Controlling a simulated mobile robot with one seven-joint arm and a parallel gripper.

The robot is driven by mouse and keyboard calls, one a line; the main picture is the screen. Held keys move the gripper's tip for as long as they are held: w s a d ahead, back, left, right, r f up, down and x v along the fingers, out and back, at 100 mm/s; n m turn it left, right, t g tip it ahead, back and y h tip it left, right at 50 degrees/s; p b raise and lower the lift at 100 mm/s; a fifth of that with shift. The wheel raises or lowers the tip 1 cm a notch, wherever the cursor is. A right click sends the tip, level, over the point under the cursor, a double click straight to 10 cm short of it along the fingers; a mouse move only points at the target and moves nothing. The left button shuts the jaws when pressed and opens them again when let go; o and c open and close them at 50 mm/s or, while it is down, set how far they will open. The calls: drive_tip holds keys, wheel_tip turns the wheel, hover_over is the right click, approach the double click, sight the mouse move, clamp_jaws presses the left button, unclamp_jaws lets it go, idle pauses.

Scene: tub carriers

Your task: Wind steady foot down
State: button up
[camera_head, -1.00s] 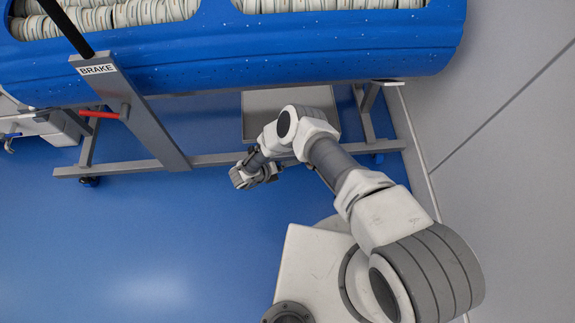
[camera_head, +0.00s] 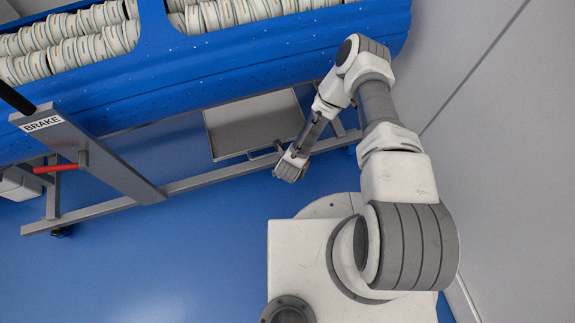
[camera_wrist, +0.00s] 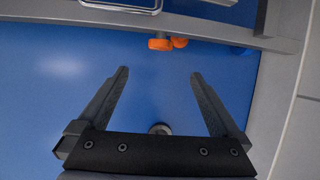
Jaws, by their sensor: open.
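My gripper (camera_wrist: 159,73) is open and empty in the wrist view, with its two dark fingers spread over blue floor. Two orange knob-like parts (camera_wrist: 160,44) show just beyond the fingertips, apart from them, by the carrier's grey lower rail (camera_wrist: 215,32). A small grey round piece (camera_wrist: 160,128) lies between the finger bases, partly hidden by the palm; I cannot tell whether it is the steady foot. In the head view my wrist (camera_head: 291,168) is low beside the carrier's lower rail (camera_head: 190,183), and the fingers cannot be made out.
The blue tub (camera_head: 250,62) holds rows of pale discs. A grey tray (camera_head: 255,125) sits low under it. A post labelled BRAKE (camera_head: 43,124) with a red lever (camera_head: 57,168) stands left. A grey wall (camera_head: 510,140) closes the right side. Floor at lower left is clear.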

drive_tip(key=b+x, duration=0.7)
drive_tip(key=x, duration=1)
drive_tip(key=shift+d, duration=0.1)
drive_tip(key=c, duration=1.3)
drive_tip(key=shift+c, duration=0.2)
drive_tip(key=shift+h, duration=0.4)
drive_tip(key=h, duration=0.1)
drive_tip(key=n+t+h, duration=0.1)
drive_tip(key=h, duration=0.1)
drive_tip(key=shift+s+a+f, duration=0.1)
drive_tip(key=shift+s+a, duration=0.05)
drive_tip(key=shift+a, duration=0.05)
drive_tip(key=shift+n+t+h, duration=0.3)
drive_tip(key=shift+t+h, duration=0.3)
drive_tip(key=shift+h, duration=0.8)
